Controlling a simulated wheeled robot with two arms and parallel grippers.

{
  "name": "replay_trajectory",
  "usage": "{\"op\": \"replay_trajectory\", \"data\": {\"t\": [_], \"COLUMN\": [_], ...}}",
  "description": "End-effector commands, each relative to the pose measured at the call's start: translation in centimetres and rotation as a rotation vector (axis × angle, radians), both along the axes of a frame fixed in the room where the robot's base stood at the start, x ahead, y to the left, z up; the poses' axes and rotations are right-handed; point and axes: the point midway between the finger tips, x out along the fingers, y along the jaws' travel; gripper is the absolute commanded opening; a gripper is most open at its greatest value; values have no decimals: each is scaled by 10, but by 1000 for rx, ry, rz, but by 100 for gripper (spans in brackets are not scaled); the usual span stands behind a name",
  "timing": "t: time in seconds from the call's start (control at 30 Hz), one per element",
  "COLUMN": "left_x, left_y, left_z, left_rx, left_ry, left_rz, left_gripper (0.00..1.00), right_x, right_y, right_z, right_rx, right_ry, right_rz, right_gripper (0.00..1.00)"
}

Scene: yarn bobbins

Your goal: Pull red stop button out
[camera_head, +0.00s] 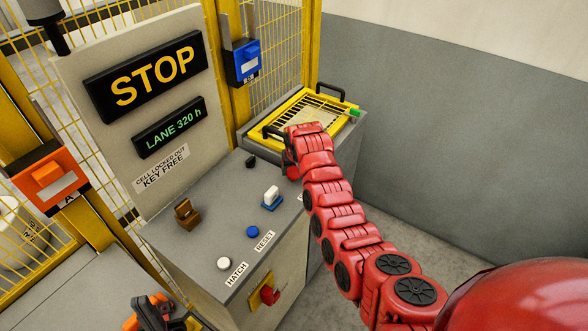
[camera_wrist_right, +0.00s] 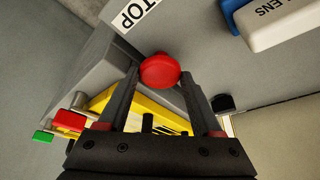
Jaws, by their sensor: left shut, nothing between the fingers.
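The red stop button (camera_wrist_right: 160,70) shows in the right wrist view as a round red cap beside a label (camera_wrist_right: 135,12) partly reading "TOP". My right gripper (camera_wrist_right: 160,78) has its two fingers spread, with the button between or just beyond their tips. I cannot tell whether they touch it. In the head view my red right arm reaches to the far right end of the grey console (camera_head: 215,240) and hides the button. My left gripper (camera_head: 156,314) is shut and empty at the bottom left, near the console's front edge.
The console carries a white button (camera_head: 224,263), a blue button (camera_head: 252,232), a white-and-blue switch (camera_head: 271,198) and a brown block (camera_head: 187,214). A yellow-framed tray (camera_head: 305,112) and a yellow mesh fence (camera_head: 277,50) are behind.

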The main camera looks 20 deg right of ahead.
Motion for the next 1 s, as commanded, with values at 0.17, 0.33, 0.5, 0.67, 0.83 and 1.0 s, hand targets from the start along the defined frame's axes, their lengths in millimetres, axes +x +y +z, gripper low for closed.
{"op": "replay_trajectory", "data": {"t": [0.17,0.33,0.5,0.67,0.83,1.0], "left_x": [0,0,0,0,0,0], "left_y": [0,0,0,0,0,0], "left_z": [0,0,0,-9,-21,-18], "left_rx": [0,0,0,0,0,0], "left_ry": [0,0,0,0,0,0], "left_rz": [0,0,0,0,0,0], "left_gripper": [0,0,0,0,0,0], "right_x": [0,0,0,1,1,1], "right_y": [0,0,0,0,0,0], "right_z": [0,0,0,2,13,16], "right_rx": [0,0,0,0,0,0], "right_ry": [0,-1,-1,-4,-4,-3], "right_rz": [0,0,0,0,1,1], "right_gripper": [28,0,0,0,0,0]}}
